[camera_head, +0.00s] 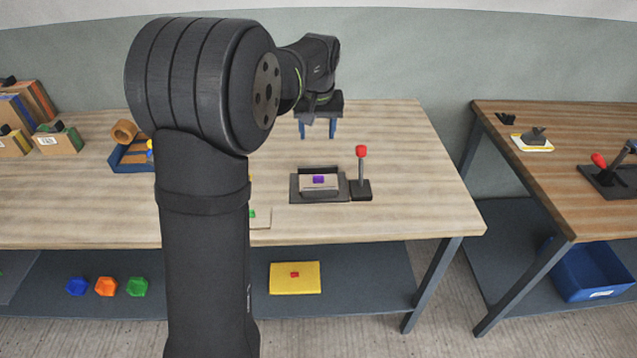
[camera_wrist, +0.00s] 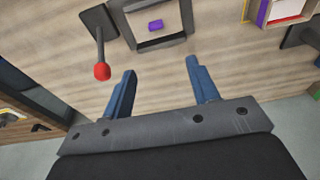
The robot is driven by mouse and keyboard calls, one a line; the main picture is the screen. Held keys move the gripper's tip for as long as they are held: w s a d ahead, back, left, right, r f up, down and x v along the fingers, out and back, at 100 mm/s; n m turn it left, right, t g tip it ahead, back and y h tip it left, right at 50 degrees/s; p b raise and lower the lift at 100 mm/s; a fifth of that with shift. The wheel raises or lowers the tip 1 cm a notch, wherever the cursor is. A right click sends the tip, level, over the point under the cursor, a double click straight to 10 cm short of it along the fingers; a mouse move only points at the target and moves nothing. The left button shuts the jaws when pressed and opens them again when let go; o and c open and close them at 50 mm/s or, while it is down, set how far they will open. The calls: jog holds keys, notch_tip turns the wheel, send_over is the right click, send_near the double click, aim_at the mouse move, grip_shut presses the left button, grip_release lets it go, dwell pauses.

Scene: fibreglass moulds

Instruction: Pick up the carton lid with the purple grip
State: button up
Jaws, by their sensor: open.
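The carton lid (camera_head: 312,188) is a light tan piece with a small purple grip (camera_head: 318,179) on top. It sits in a dark grey fixture (camera_head: 298,196) on the wooden table. In the wrist view the purple grip (camera_wrist: 155,25) shows at the top, with the dark fixture around the tan lid. My gripper (camera_head: 318,131) is open and empty, with two blue fingers pointing down, above the table and behind the lid. In the wrist view the open fingers (camera_wrist: 160,78) lie apart from the lid, with bare wood between them.
A red-knobbed lever (camera_head: 361,168) stands upright just right of the fixture; it also shows in the wrist view (camera_wrist: 101,58). A blue tray (camera_head: 130,158) and several boxes stand at the left. A second table (camera_head: 560,170) is at the right. The wood right of the lever is clear.

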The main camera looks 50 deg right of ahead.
jog(key=s, duration=0.1)
send_over(318, 176)
jog(key=s, duration=0.1)
jog(key=f, duration=1.1)
jog(key=shift+s+a, duration=0.1)
jog(key=shift+a, duration=0.2)
jog(key=shift+w+d+f, duration=0.1)
jog(key=shift+w+f, duration=0.05)
jog(key=shift+f, duration=0.85)
jog(key=shift+w+d+f, duration=0.1)
jog(key=shift+w+f, duration=0.1)
jog(key=shift+f, duration=0.85)
jog(key=shift+w+d+f, duration=0.1)
jog(key=shift+w+f, duration=0.05)
jog(key=shift+f, duration=0.85)
jog(key=c, duration=1)
